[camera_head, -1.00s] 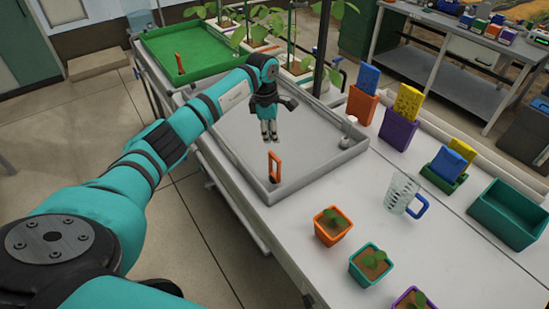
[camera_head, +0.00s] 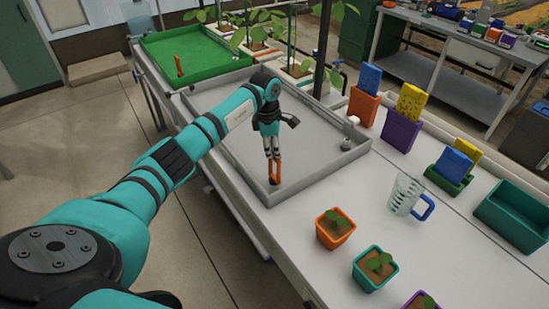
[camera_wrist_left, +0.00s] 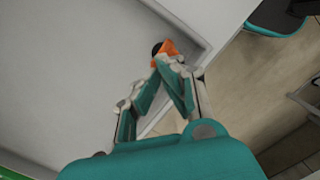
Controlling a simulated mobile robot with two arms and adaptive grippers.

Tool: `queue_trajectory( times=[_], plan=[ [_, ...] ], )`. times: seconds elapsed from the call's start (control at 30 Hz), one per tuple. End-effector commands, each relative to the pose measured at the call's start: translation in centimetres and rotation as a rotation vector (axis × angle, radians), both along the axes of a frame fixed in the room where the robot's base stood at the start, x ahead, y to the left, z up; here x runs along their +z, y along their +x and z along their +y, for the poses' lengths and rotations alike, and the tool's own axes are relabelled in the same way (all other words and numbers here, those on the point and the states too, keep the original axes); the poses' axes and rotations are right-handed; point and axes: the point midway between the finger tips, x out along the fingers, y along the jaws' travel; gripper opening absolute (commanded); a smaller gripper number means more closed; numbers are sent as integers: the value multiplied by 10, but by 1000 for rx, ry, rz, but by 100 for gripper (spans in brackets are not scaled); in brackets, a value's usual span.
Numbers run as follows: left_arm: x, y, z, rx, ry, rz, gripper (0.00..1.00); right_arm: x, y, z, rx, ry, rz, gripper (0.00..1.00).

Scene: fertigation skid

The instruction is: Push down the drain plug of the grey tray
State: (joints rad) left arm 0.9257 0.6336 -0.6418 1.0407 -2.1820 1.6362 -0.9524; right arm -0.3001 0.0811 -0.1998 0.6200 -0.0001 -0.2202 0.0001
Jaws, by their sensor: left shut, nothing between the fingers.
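The grey tray (camera_head: 225,160) lies on the white bench, with its rim and corner also in the left wrist view (camera_wrist_left: 190,28). Its drain plug, an orange upright loop handle (camera_head: 275,172), stands inside the tray's near corner. In the left wrist view the orange handle (camera_wrist_left: 169,46) shows just beyond the fingertips, with a dark round part beside it. My left gripper (camera_head: 272,156) points down with its fingers shut and empty, right at the top of the handle. I cannot tell whether the fingertips touch it. My right gripper is not in view.
A green tray (camera_head: 190,55) with another orange handle (camera_head: 178,65) lies behind the grey one. A white fitting (camera_head: 350,128) stands at the right corner. Seedling pots (camera_head: 335,229), a clear jug (camera_head: 404,194) and coloured holders stand to the right.

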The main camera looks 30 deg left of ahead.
Motion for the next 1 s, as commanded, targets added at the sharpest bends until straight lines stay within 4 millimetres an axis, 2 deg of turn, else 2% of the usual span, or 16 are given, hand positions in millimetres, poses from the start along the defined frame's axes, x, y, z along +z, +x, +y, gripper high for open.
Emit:
queue_trajectory(
  times=[0.4, 0.87, 1.0],
  plan=[
    [-45, 0, 0, 0, 0, 1, 0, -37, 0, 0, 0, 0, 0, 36],
    [-50, -3, -1, -1, 2, 13, 0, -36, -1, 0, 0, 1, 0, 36],
    [-46, -9, 10, 2, 5, 16, 0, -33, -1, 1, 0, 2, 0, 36]
  ],
)
